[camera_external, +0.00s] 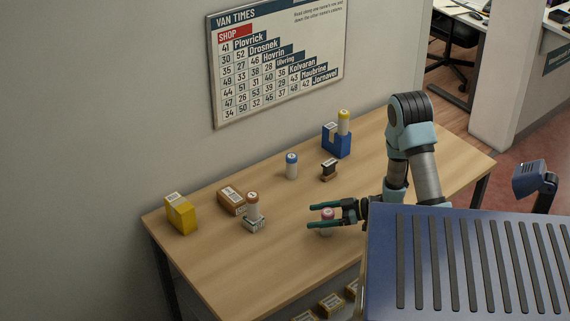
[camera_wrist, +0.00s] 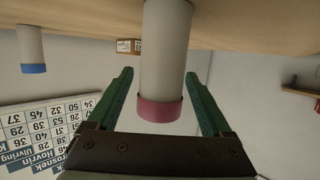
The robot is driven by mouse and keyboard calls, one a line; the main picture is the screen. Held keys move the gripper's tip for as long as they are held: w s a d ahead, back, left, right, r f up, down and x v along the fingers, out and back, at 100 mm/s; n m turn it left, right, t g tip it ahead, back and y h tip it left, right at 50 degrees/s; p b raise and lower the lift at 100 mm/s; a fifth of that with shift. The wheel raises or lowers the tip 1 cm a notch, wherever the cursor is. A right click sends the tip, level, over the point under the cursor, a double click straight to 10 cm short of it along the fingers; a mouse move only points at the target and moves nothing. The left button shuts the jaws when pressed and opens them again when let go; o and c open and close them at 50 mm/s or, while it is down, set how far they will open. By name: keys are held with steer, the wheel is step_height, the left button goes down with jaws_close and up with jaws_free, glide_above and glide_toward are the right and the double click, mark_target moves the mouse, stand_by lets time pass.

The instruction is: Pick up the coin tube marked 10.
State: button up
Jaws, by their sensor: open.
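A white tube with a pinkish-red cap (camera_external: 327,214) stands upright on the counter. It also shows upside down in the wrist view (camera_wrist: 166,60). My gripper (camera_external: 311,217) is open, with its green fingers on either side of this tube; in the wrist view gaps show between the tube and both fingers. I cannot read a 10 on any tube.
A blue box (camera_external: 337,141) stands at the back, with a small dark brown item (camera_external: 329,170) in front. A brown carton (camera_external: 232,199), the white box (camera_external: 254,223) and a yellow box (camera_external: 180,214) are to the left. The front left of the counter (camera_external: 225,270) is clear.

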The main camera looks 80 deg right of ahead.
jaws_close()
stand_by(0.7)
